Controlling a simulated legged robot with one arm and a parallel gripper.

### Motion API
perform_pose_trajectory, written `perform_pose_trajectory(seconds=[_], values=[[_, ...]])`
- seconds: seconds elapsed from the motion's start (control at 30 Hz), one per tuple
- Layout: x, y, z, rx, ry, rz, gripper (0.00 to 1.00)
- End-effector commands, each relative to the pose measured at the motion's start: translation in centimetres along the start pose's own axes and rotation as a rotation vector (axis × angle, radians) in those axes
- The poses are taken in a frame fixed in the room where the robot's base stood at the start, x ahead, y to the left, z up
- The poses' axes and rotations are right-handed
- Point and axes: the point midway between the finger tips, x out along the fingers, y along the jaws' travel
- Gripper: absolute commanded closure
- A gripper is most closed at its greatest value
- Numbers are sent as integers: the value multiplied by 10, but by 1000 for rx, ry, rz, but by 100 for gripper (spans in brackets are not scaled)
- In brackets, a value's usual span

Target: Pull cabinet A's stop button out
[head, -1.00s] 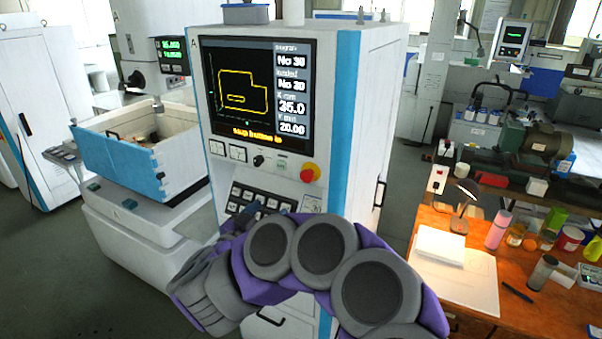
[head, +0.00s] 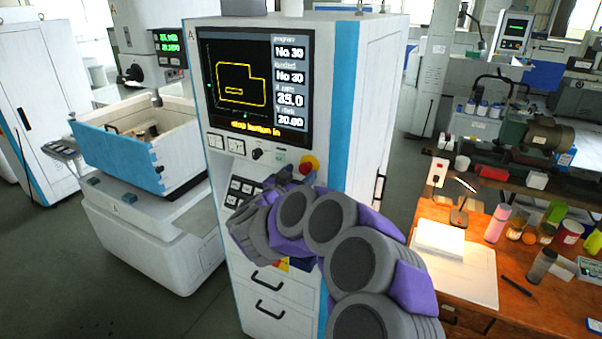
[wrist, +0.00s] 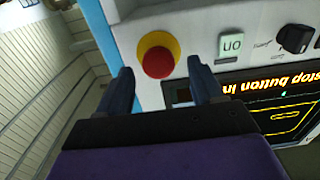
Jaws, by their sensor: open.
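Cabinet A (head: 375,100) is white with a blue edge strip and an "A" mark at its top left. Its screen (head: 257,85) reads "stop button in". The red stop button (head: 310,161) with a yellow collar is on the panel at lower right of the screen, partly hidden by my arm. In the wrist view the red button (wrist: 158,62) sits just beyond the fingertips, roughly between their lines. My gripper (wrist: 160,77) is open, a dark finger on each side, and no grip on the button shows. In the head view my arm hides most of the gripper.
A dark knob (wrist: 296,38) and a label plate (wrist: 231,45) are beside the button. A keypad (head: 240,190) is lower on the cabinet. An orange bench (head: 515,290) with bottles and paper stands to the right. A machine with an open tank (head: 120,155) stands left.

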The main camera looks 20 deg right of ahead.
Motion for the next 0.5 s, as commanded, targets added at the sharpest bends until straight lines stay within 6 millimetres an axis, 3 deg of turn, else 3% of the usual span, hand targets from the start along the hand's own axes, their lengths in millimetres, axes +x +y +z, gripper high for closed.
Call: perform_pose_trajectory(seconds=[0.2, 0.5], values=[[15, 1, -1, 1, 3, 2, 33], [16, 0, -1, 0, 2, 0, 35]])
